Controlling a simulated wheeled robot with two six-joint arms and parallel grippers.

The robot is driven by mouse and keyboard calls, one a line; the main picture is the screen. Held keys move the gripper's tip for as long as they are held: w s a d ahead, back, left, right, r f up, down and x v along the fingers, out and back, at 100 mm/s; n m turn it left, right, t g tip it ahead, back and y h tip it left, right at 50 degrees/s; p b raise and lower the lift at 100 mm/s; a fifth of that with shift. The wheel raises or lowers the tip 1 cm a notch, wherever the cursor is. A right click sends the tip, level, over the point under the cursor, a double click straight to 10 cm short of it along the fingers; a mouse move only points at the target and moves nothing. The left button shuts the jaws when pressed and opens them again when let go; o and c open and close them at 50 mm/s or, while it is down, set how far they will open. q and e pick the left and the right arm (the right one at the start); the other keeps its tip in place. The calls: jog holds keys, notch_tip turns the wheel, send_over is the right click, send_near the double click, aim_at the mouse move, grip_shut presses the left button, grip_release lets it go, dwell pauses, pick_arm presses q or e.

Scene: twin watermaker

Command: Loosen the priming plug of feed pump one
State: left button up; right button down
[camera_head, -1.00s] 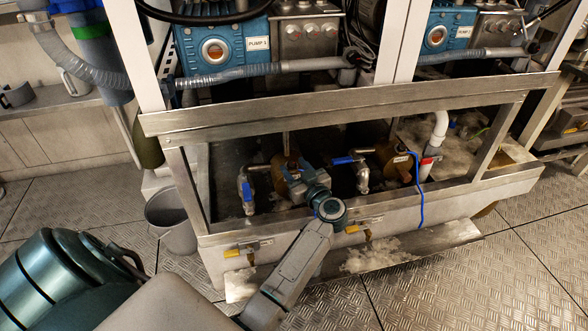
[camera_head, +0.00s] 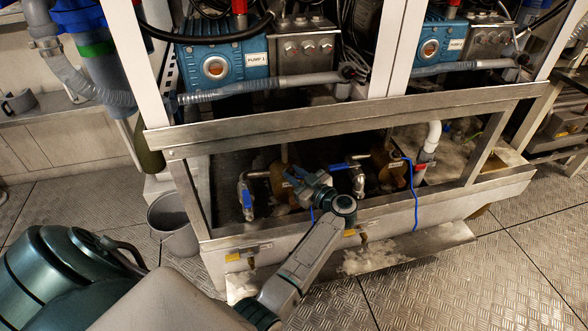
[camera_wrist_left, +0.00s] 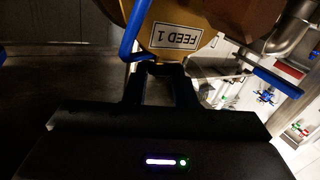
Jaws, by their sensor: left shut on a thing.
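Feed pump one (camera_head: 278,184) is a brass-coloured body low in the frame bay, partly hidden by my left gripper. In the left wrist view its round brass face (camera_wrist_left: 205,12) carries an upside-down FEED 1 label (camera_wrist_left: 175,37). My left gripper (camera_head: 292,178) is at the front of this pump. Its fingertips (camera_wrist_left: 163,68) are shut just beside the brass face on something small, which fits the priming plug; the plug itself is hidden between them. A blue cord (camera_wrist_left: 134,32) runs down to the fingertips. My right gripper is not in view.
Blue-handled valves (camera_head: 247,197) stand on both sides of the pump. A second brass pump (camera_head: 386,168) with a hanging blue cord (camera_head: 414,195) is to the right. A steel rail (camera_head: 340,120) crosses above. A grey bucket (camera_head: 172,222) stands on the floor at left.

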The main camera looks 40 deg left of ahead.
pick_arm(q)
jog(key=shift+f+n+g, duration=0.1)
jog(key=shift+n+g, duration=0.3)
jog(key=shift+g, duration=0.1)
jog(key=o, duration=1)
